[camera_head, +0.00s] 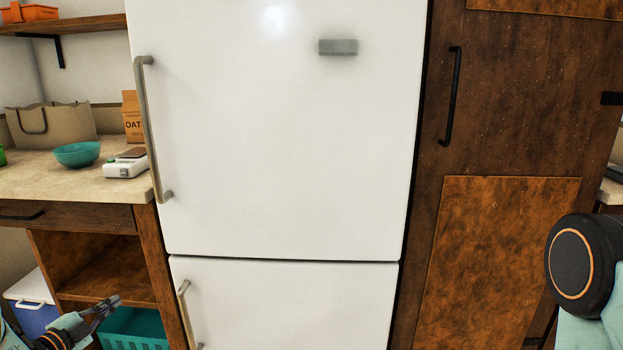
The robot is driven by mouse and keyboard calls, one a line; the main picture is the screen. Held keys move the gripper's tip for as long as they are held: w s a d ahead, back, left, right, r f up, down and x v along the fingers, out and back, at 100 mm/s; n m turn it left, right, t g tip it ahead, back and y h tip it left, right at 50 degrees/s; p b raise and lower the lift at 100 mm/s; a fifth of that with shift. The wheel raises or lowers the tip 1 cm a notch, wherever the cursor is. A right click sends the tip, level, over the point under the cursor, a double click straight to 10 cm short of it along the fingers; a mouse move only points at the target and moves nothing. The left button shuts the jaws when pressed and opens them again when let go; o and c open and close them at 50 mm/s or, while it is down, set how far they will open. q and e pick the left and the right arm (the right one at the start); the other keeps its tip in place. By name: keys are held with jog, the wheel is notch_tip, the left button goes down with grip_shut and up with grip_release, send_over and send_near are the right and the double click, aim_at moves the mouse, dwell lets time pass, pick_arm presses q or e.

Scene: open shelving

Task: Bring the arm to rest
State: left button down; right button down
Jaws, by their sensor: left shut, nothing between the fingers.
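My left gripper (108,304) shows at the bottom left, in front of the open lower shelf of the counter. Its dark fingers are shut and hold nothing. They point up and to the right, apart from the fridge. Part of my right arm, a round black joint with an orange ring, shows at the right edge. My right gripper is out of view.
A white fridge (280,150) fills the middle, its doors shut. A tall brown cabinet (510,120) stands right of it. On the left counter (60,182) are a teal bowl (77,154), a scale (127,166), an oat box and a bag. A teal basket (135,330) sits below.

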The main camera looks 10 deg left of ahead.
pick_arm(q)
jog(key=s+d+f+n+g+y+p, duration=0.1)
jog(key=s+d+f+n+g, duration=0.15)
jog(key=d+f+n, duration=0.3)
jog(key=s+d+f+n+g+y, duration=0.1)
jog(key=s+d+f+n+g, duration=0.1)
jog(key=s+d+f+n, duration=0.3)
jog(key=s+d+f+n+g+p, duration=0.1)
jog(key=s+d+f+n+g, duration=0.3)
jog(key=s+d, duration=0.55)
jog(key=s+d+r+n+g+p, duration=0.25)
jog(key=s+d+g, duration=0.35)
jog(key=s+d, duration=0.8)
jog(key=s+d+r+m+g+p, duration=0.1)
jog(key=s+r+m+g+p, duration=0.1)
jog(key=s+r, duration=0.6)
jog(key=shift+s+d+r, duration=0.2)
jog(key=shift+s+r, duration=0.2)
jog(key=shift+s, duration=0.35)
